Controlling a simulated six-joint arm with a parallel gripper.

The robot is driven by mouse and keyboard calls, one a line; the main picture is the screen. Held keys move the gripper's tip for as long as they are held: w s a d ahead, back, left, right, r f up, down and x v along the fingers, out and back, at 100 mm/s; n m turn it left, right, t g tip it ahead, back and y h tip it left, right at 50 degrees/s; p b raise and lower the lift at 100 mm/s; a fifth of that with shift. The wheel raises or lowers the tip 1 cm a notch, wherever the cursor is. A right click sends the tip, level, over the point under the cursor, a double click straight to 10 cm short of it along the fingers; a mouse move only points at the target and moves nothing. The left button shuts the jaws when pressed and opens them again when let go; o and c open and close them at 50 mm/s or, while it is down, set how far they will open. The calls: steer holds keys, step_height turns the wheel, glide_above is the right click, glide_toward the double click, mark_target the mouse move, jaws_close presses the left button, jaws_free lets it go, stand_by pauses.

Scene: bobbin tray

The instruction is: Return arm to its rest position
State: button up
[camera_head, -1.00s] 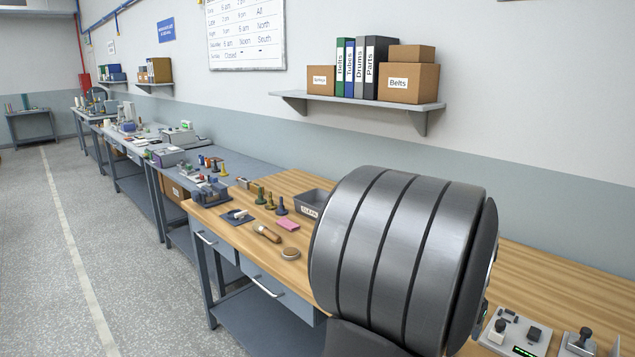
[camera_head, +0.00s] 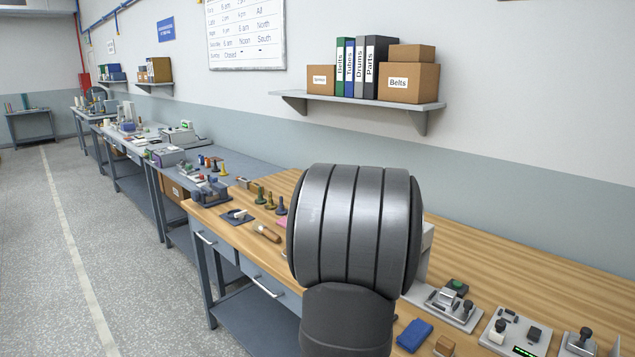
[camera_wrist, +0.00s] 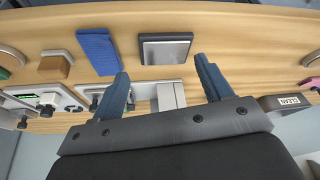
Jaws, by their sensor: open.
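My gripper (camera_wrist: 160,68) shows in the wrist view with its two blue-grey fingers spread wide apart and nothing between them. It is over the wooden bench (camera_wrist: 225,55). A grey fixture (camera_wrist: 168,98) shows between the fingers. In the head view the thick grey banded link of my arm (camera_head: 355,230) fills the middle, and my gripper is hidden behind it.
A blue block (camera_head: 413,335) and a small wooden block (camera_head: 444,346) lie right of my arm. Switch boxes (camera_head: 515,330) stand farther right. Several bobbins (camera_head: 270,200) stand at left. A CLEAN bin (camera_wrist: 290,102) shows in the wrist view. The back right bench top is bare.

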steer(key=w+a+f+n, duration=0.1)
steer(key=a+f, duration=0.1)
steer(key=a, duration=0.5)
steer(key=w+a+f+n+y, duration=0.1)
steer(key=w+a+f, duration=0.1)
steer(key=a, duration=0.5)
steer(key=shift+f+n, duration=0.4)
steer(key=shift+f, duration=0.35)
